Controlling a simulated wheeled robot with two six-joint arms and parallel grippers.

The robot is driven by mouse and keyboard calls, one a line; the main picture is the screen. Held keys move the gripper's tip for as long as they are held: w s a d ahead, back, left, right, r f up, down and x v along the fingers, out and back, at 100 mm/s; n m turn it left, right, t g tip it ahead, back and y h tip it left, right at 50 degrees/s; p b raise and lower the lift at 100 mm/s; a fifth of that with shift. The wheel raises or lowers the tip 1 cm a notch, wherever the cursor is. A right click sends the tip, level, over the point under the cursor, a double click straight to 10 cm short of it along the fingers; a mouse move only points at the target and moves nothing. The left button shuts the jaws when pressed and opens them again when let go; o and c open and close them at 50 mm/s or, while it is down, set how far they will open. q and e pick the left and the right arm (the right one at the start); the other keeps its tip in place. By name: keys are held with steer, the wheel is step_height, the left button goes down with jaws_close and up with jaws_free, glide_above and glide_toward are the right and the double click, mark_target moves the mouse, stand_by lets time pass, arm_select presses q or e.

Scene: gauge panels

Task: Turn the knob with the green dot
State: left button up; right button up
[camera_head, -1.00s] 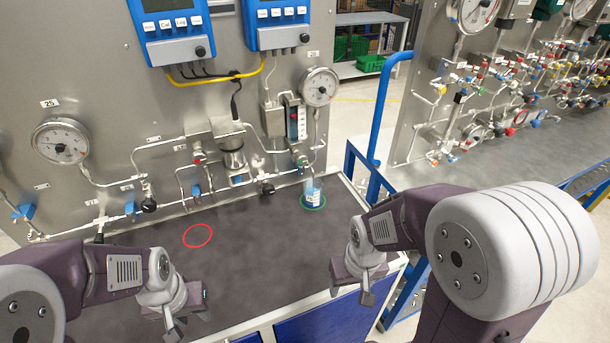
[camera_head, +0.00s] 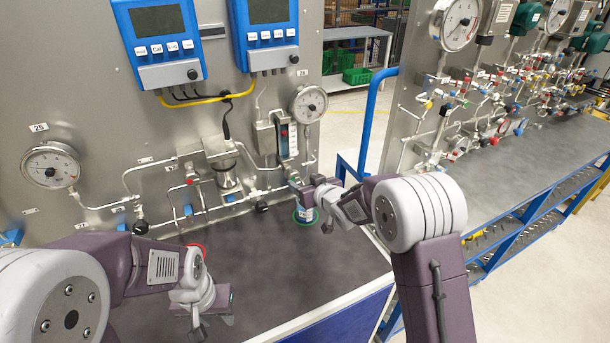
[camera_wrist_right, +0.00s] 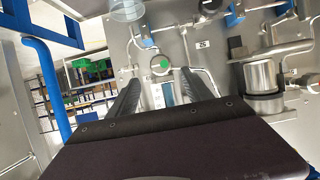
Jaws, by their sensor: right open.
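The green dot (camera_wrist_right: 162,64) shows in the right wrist view on a small round knob on the panel, between and beyond my right gripper's fingers. In the head view that knob is hidden or too small to make out behind my right gripper (camera_head: 302,190). My right gripper is open and points at the panel just below the small flow tube (camera_head: 288,140). I cannot tell whether its fingers touch the knob. My left gripper (camera_head: 208,308) hangs low over the dark bench top at the left, away from the panel; its jaw opening is unclear.
Pipes and a black knob (camera_head: 261,207) lie to the left. The middle of the bench top (camera_head: 290,260) is clear.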

mark_target(294, 176)
steer(key=p+x, duration=0.2)
steer(key=x, duration=0.5)
steer(key=shift+w+a+p, duration=0.15)
steer(key=shift+w+p, duration=0.15)
steer(key=shift+p, duration=0.1)
steer(key=shift+w+a+f, duration=0.15)
steer(key=shift+w, duration=0.15)
steer(key=shift+w+a+f, duration=0.1)
steer(key=shift+a, duration=0.05)
